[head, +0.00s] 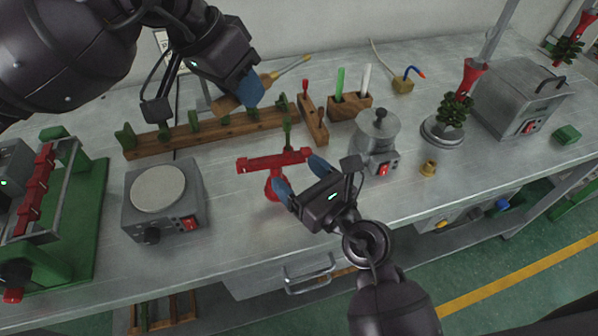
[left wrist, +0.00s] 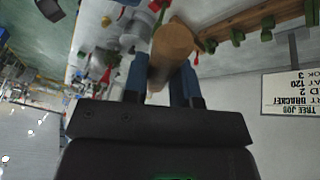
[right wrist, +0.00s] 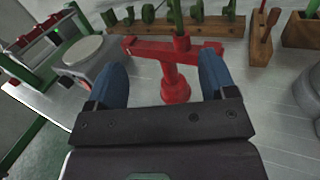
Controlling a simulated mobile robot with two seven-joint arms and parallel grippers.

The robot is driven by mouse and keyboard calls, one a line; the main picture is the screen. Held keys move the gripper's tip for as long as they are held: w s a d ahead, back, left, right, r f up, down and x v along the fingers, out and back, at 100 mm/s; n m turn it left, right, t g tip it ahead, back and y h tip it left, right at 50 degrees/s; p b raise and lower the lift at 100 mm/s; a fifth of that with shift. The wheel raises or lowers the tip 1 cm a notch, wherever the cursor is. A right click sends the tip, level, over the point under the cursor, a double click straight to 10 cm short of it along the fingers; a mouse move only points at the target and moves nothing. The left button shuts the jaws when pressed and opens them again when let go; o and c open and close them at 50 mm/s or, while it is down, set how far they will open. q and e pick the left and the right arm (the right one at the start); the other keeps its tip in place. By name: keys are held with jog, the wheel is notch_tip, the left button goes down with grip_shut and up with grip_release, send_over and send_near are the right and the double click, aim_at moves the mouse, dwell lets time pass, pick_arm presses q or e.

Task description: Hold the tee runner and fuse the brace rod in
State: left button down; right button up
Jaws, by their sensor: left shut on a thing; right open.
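The red tee runner (head: 262,164) stands upright on the table, a crossbar on a post with a round foot. A green rod (head: 288,134) rises from its bar, also visible in the right wrist view (right wrist: 177,16); I cannot tell whether it is the brace rod or fused. My right gripper (head: 300,174) is open, its blue fingers either side of the red post (right wrist: 176,84), with gaps visible in the right wrist view. My left gripper (head: 246,92) is shut on a wooden tool handle (left wrist: 172,50), raised near the rack; a yellow shaft (head: 293,66) points right.
A wooden rack (head: 220,129) with green pieces lies behind the runner. A smaller rack (head: 314,121) and a wooden block (head: 350,106) with sticks stand right of it. A hotplate (head: 163,212) is left; a metal pot (head: 377,136) is right. Bare table lies around the runner.

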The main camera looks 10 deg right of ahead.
jog(key=shift+n, duration=0.3)
jog(key=f, duration=0.7)
jog(key=shift+w+a+f, duration=0.1)
jog(key=shift+w+f, duration=0.1)
jog(key=shift+f, duration=0.1)
jog(key=shift+w+a+f, duration=0.1)
jog(key=shift+w+f, duration=0.05)
jog(key=shift+w, duration=0.05)
jog(key=shift+x, duration=3.55)
jog(key=c, duration=1)
